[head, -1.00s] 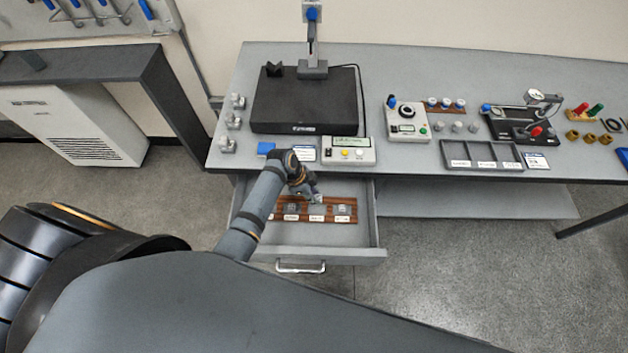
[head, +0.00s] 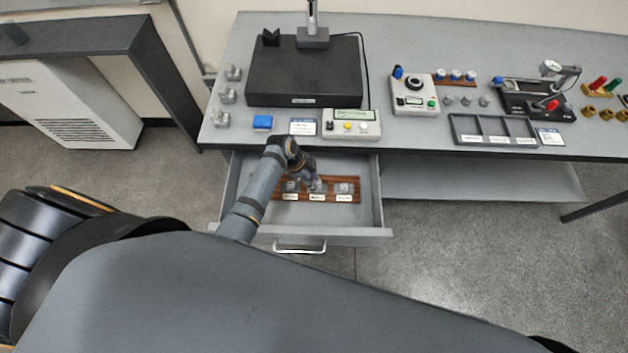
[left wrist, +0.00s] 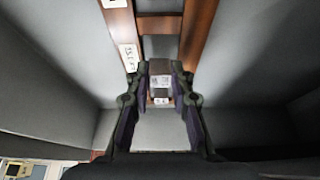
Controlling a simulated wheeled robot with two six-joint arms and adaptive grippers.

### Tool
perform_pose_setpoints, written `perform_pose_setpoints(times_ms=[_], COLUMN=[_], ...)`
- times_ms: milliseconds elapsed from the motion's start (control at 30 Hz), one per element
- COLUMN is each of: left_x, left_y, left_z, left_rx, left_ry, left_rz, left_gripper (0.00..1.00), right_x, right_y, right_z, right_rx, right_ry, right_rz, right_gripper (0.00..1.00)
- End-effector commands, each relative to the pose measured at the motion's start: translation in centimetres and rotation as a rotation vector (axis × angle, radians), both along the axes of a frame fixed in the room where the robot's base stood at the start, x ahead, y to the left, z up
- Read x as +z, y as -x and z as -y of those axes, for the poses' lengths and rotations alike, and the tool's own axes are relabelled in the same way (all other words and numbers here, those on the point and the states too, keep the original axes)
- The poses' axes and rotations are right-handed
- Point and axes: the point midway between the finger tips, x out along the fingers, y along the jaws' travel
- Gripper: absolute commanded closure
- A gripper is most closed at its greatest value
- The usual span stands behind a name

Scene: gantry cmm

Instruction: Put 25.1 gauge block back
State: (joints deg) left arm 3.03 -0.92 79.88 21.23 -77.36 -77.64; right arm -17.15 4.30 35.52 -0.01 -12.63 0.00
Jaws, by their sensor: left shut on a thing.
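The open drawer (head: 368,212) holds a brown wooden rack (head: 328,179) with white labels along its front. My left gripper (head: 314,184) is over the rack. In the left wrist view its fingers (left wrist: 161,72) are shut on a small grey block (left wrist: 160,83), the gauge block. A label on the rack (left wrist: 128,57) beside it seems to read 25.1. I cannot tell whether the block is seated in its slot or just above it. Other grey blocks sit in the rack to the left (head: 291,186) and right (head: 344,187) of my gripper. My right gripper is not in view.
The drawer walls rise around my gripper.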

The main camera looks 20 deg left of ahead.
Motion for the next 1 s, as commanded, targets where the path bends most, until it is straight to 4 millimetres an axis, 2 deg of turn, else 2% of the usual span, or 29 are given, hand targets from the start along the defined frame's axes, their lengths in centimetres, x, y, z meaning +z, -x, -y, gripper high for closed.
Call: perform_pose_setpoints(times_ms=[1000], left_x=[0.10], left_y=[-0.06], left_z=[-0.09], left_rx=[0.001], left_ry=[0.003], left_rz=[0.005], left_gripper=[1.00], right_x=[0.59], right_y=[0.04], right_z=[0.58], right_rx=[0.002], right_ry=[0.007], right_rz=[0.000], right_gripper=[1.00])
